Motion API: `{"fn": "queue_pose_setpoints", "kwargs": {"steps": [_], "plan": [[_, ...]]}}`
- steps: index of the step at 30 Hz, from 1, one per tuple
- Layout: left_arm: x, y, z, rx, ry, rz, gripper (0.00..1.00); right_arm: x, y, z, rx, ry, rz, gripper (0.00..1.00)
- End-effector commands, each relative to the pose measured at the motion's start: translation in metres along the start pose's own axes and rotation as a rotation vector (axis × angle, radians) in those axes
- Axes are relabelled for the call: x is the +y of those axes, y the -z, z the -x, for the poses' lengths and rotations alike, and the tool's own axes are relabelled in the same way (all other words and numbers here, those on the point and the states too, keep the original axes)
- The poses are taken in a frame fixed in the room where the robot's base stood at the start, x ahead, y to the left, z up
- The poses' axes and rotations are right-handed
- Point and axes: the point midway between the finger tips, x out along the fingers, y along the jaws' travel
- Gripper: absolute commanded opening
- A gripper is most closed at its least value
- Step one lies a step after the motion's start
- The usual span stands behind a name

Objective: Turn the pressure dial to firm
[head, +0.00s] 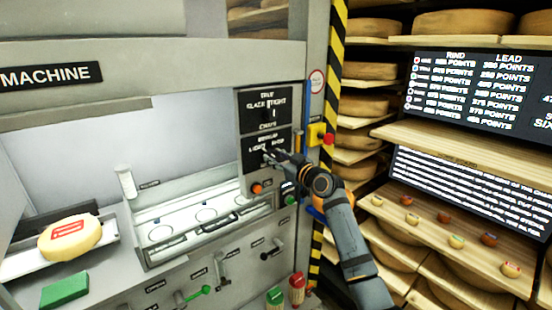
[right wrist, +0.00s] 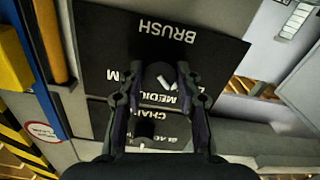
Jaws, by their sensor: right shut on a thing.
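The pressure dial (right wrist: 158,76) is a dark round knob on a black panel (right wrist: 105,40). In the right wrist view, which shows the panel upside down, "MEDIUM" is beside the knob and "BRUSH" is farther up. A letter M shows left of the fingers; the rest of that word is hidden. A white mark shows slanted on the knob, towards "MEDIUM". My right gripper (head: 272,155) reaches the lower black panel (head: 253,143) in the head view. Its fingers (right wrist: 160,82) are shut on the knob from both sides. My left gripper is not in view.
A second black dial panel (head: 265,108) sits directly above. An orange button (head: 257,188) and a green one are below. A red-on-yellow stop button (head: 327,138) is to the right. A cheese wheel (head: 70,238) with a red label lies at the left.

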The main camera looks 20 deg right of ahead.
Motion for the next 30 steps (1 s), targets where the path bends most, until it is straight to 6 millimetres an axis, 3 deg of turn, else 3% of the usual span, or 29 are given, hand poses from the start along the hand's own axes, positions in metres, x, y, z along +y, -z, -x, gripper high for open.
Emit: {"fn": "queue_pose_setpoints", "kwargs": {"steps": [13, 30], "plan": [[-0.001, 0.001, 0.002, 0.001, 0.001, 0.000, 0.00, 0.000, 0.000, 0.000, -0.001, 0.000, -0.102, 0.02], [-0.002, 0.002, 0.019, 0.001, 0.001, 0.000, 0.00, 0.001, 0.001, 0.000, -0.003, 0.000, -0.613, 0.02]]}}
